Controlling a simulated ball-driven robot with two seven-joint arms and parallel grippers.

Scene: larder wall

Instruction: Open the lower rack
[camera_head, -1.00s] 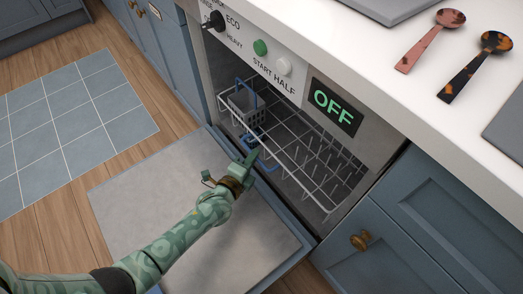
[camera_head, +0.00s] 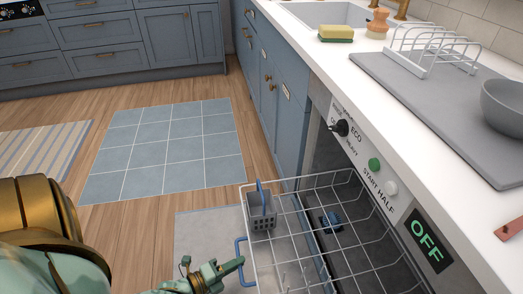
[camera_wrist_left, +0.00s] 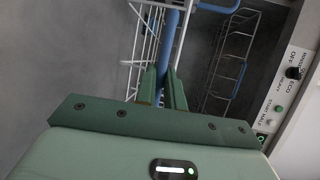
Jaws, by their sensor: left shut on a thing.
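The lower rack (camera_head: 247,222), a white wire frame, is drawn out of the dishwasher over its lowered door. Its blue handle (camera_head: 240,249) is on the near left side. My left gripper (camera_head: 234,266) is shut on this handle. In the left wrist view the blue bar (camera_wrist_left: 169,42) runs between the two green fingers of the gripper (camera_wrist_left: 163,88), with white rack wires (camera_wrist_left: 144,30) beside it. A grey cutlery basket (camera_head: 262,219) with a blue grip sits in the rack. My right gripper is out of view.
The lowered dishwasher door (camera_head: 195,232) lies under the rack. The control panel (camera_head: 365,160) and a display (camera_head: 428,240) reading OFF are to the right. A grey mat (camera_head: 420,105) with a bowl (camera_head: 508,105) lies on the counter. The floor to the left is clear.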

